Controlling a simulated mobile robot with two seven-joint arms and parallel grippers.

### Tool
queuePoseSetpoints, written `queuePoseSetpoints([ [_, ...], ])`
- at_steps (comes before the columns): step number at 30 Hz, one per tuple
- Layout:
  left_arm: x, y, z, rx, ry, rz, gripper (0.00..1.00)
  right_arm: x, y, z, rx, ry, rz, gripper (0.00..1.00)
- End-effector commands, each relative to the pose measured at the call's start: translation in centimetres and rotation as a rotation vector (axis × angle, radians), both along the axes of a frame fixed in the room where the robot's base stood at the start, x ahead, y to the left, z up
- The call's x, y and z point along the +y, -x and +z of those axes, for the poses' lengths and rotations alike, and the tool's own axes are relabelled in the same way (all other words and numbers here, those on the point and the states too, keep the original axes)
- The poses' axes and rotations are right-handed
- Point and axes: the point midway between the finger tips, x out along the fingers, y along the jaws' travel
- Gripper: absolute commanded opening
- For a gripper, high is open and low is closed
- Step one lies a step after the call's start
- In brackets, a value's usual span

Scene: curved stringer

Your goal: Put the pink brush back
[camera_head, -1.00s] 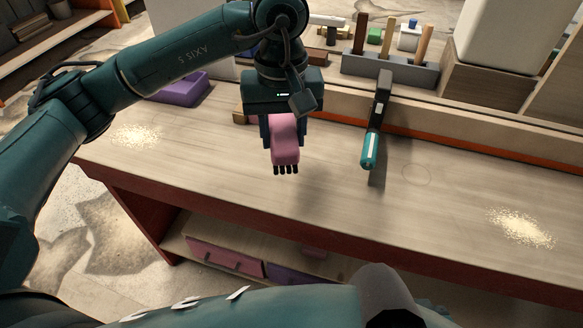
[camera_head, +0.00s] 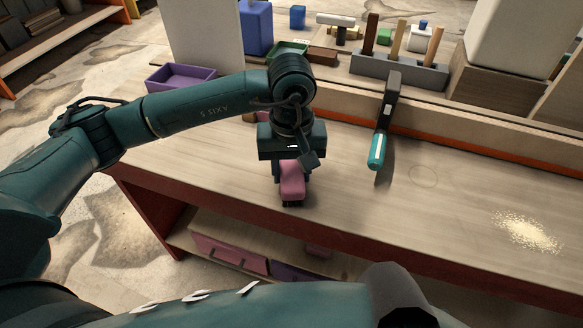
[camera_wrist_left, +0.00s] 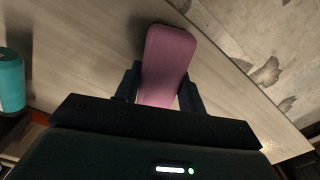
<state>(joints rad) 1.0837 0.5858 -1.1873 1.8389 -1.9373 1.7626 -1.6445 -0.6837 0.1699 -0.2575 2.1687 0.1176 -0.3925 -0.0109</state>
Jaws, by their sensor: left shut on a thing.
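The pink brush (camera_head: 292,184) is held in my left gripper (camera_head: 291,176), low over the workbench (camera_head: 230,215) near its front edge. Its dark bristles point down; I cannot tell whether they touch the wood. In the left wrist view the brush's pink back (camera_wrist_left: 168,58) lies between the two dark fingers (camera_wrist_left: 160,90). My right gripper is not in view.
A pile of sawdust (camera_head: 527,231) lies at the right. A grey holder (camera_head: 400,72) with wooden handles and a purple tray (camera_head: 180,77) are behind. The middle right of the bench is clear.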

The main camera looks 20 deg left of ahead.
Motion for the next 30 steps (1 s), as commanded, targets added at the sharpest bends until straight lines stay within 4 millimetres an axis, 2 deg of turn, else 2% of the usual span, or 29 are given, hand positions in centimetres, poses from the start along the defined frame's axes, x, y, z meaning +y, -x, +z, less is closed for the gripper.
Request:
queuePoseSetpoints([
  [2, 0.0, 0.0, -0.5, 0.0, 0.0, 0.0, 0.15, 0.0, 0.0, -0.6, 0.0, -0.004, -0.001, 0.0],
  [3, 0.0, 0.0, -0.4, 0.0, 0.0, 0.0, 0.41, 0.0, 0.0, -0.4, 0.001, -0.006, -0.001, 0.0],
  [10, 0.0, 0.0, -0.3, 0.0, -0.001, 0.0, 0.6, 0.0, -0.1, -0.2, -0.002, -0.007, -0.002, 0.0],
  [17, 0.0, 0.0, -0.2, 0.0, -0.001, 0.0, 0.61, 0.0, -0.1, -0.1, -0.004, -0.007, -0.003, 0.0],
  [21, 0.0, 0.0, 0.4, 0.0, 0.0, 0.0, 0.61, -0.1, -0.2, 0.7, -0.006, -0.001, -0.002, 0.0],
  [22, 0.0, -0.1, 0.6, -0.002, 0.0, 0.0, 0.61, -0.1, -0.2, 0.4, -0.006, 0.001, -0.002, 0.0],
  [26, 0.0, -0.1, 3.0, -0.005, 0.0, 0.0, 0.61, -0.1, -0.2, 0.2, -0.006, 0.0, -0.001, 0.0],
  [30, 0.0, -0.1, 6.2, -0.006, 0.001, -0.001, 0.61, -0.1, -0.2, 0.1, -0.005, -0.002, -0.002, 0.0],
])
